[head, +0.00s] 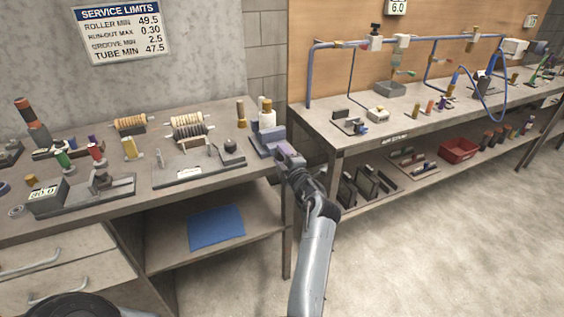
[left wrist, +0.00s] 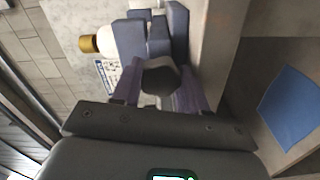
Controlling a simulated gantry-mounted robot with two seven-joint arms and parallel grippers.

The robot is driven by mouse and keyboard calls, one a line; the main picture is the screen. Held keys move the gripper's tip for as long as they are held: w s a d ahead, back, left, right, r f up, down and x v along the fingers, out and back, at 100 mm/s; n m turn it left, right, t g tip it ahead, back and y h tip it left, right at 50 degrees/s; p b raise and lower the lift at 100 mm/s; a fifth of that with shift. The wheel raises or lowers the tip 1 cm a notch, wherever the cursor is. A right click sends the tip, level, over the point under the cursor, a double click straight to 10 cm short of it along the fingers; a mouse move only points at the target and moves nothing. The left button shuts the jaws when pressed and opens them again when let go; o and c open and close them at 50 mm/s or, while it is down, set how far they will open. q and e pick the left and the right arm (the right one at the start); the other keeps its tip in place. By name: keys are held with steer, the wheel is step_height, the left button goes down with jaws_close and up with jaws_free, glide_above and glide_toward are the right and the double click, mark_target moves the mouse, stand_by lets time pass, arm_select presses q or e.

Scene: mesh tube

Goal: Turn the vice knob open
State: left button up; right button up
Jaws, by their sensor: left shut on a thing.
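The blue-grey vice (head: 262,139) stands at the right front corner of the left workbench, and it fills the top of the left wrist view (left wrist: 150,32). A white piece with a gold cap (head: 267,113) stands upright at the vice; whether the jaws grip it I cannot tell. The dark vice knob (left wrist: 160,78) faces my left wrist camera. My left gripper (head: 284,153), with purple fingers, is shut on the knob, one finger on each side (left wrist: 160,92). In the head view the gripper hides the knob. My right gripper is not in view.
The left workbench (head: 190,178) holds rollers, coloured cylinders and small fixtures left of the vice. A blue mat (head: 216,228) lies on its shelf. Another bench (head: 375,130) with pipes stands to the right. Open floor lies at the lower right.

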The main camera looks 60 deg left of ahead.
arm_select(q)
steer(key=n+b, duration=0.2)
steer(key=n, duration=0.1)
steer(key=shift+f, duration=0.15)
steer(key=n+b, duration=0.6)
steer(key=n, duration=0.1)
steer(key=shift+b, duration=0.35)
steer(key=shift+n+b, duration=0.55)
steer(key=shift+n, duration=0.25)
steer(key=o, duration=1.1)
steer(key=shift+c, duration=0.2)
steer(key=shift+d, duration=0.15)
